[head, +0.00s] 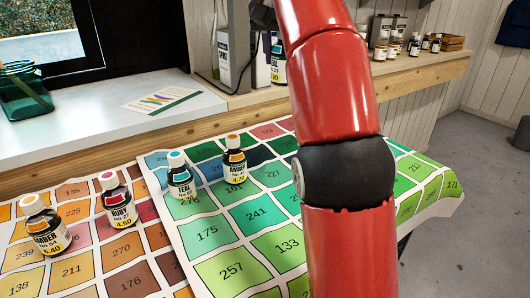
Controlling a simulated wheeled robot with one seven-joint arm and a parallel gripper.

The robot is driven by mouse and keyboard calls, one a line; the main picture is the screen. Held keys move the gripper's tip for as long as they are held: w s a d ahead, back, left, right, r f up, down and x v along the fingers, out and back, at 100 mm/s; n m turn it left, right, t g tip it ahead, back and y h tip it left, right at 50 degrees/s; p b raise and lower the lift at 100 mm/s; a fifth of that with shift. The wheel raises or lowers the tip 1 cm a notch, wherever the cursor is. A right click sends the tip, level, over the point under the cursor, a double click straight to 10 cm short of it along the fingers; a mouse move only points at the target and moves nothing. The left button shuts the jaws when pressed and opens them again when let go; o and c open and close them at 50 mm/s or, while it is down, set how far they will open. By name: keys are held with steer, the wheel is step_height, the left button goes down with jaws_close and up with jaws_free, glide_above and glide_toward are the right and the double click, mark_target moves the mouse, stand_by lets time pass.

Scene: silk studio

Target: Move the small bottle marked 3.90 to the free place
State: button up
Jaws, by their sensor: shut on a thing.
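I cannot make out the mark 3.90 on any bottle here. My gripper's fingers are not clearly in view. My arm hides part of the chart.
The green chart (242,218) has bare squares around the bottles. A white sill (80,128) runs behind, with a printed card (163,101) and a green glass jar (22,90).

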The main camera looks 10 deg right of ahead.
steer(key=shift+w+a, duration=0.1)
steer(key=shift+w, duration=0.1)
steer(key=shift+w+f, duration=0.1)
steer(key=shift+f, duration=0.1)
step_height(320, 180, down, 20)
steer(key=b, duration=0.8)
steer(key=shift+r, duration=0.25)
steer(key=shift+f, duration=0.15)
steer(key=o, duration=1.1)
steer(key=shift+c, duration=0.2)
